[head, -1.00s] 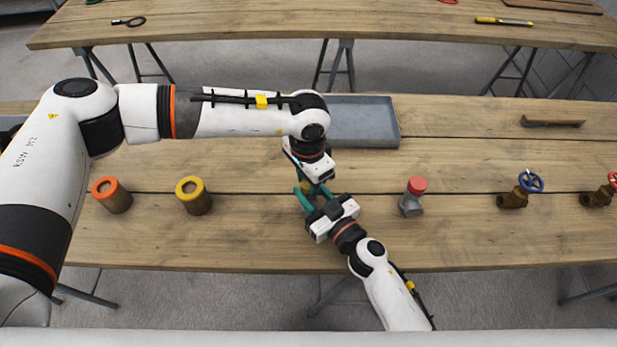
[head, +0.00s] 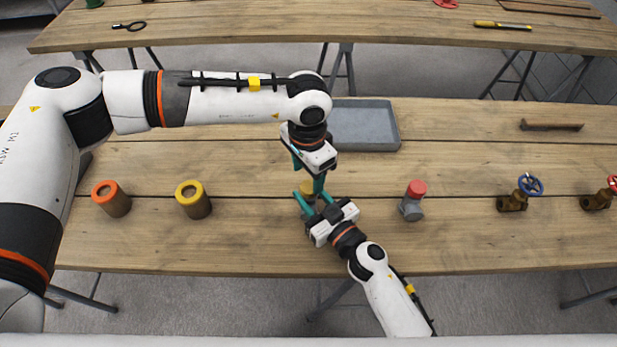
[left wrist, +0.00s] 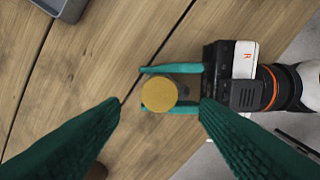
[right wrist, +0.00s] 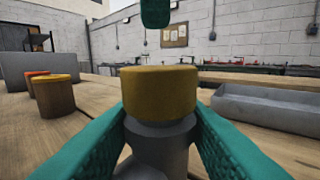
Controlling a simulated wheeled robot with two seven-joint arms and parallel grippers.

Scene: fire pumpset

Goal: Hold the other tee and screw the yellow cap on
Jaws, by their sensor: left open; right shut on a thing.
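The yellow cap (right wrist: 158,92) sits level on top of the grey tee (right wrist: 160,146); no gap shows between them. The cap is a round disc in the left wrist view (left wrist: 159,94), and it also shows in the head view (head: 307,187). My right gripper (head: 311,198) is shut on the tee below the cap and holds it upright. My left gripper (head: 308,179) is open and empty above the cap, fingers apart on either side in its wrist view. One left fingertip hangs above the cap in the right wrist view. Another grey tee with a red cap (head: 413,198) stands to the right.
An orange-topped brown pot (head: 112,200) and a yellow-topped one (head: 194,201) stand on the left. A grey tray (head: 362,126) lies behind the grippers. A blue-wheeled valve (head: 515,199), a red-wheeled valve (head: 598,198) and a brown bar-shaped thing (head: 552,125) are on the right.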

